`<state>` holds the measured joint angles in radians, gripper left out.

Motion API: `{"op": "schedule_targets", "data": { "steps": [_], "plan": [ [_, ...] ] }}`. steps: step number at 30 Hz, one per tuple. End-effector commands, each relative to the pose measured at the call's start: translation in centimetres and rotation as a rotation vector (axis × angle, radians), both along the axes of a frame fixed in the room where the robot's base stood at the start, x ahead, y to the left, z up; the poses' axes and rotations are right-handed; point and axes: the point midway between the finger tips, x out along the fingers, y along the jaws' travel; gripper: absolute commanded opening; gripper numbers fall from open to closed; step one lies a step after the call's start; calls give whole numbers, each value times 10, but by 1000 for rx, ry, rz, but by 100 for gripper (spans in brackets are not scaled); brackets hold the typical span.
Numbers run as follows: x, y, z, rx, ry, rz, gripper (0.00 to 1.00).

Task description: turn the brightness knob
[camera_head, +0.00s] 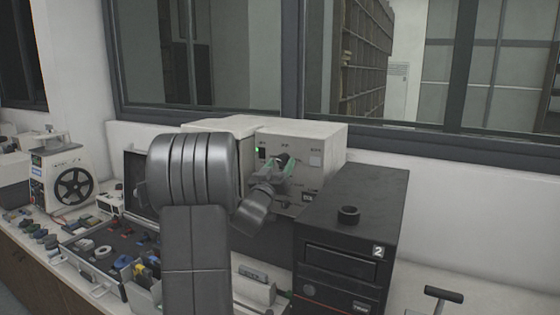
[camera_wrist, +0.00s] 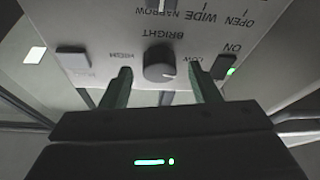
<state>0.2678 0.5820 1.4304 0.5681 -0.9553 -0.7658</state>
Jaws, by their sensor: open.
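The brightness knob (camera_wrist: 159,68) is a dark round knob under the word BRIGHT on a light panel, which appears upside down in the wrist view. LOW and HIGH labels stand on either side of it. My gripper (camera_wrist: 163,82) is open, with its two green fingertips on either side of the knob, apart from it. I cannot tell whether the tips reach past the knob's face. In the head view my gripper (camera_head: 286,164) is in front of the beige machine's panel (camera_head: 325,143), and the knob is hidden behind it.
An ON switch (camera_wrist: 227,64) with a lit green light is beside one finger; another switch (camera_wrist: 73,58) is beyond the other. A second knob (camera_wrist: 162,5) is at the wrist view's edge.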

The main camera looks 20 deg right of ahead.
Motion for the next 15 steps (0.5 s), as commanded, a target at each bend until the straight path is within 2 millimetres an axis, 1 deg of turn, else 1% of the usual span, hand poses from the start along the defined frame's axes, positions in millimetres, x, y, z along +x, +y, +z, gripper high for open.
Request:
{"op": "schedule_targets", "data": {
  "steps": [3, 11, 12, 14, 15],
  "plan": [
    [4, -4, 3, 0, 0, 0, 56],
    [5, -5, 2, 0, 0, 0, 56],
    [5, -5, 2, 0, 0, 0, 52],
    [5, -5, 2, 0, 0, 0, 40],
    [5, -5, 2, 0, 0, 0, 32]
  ]
}}
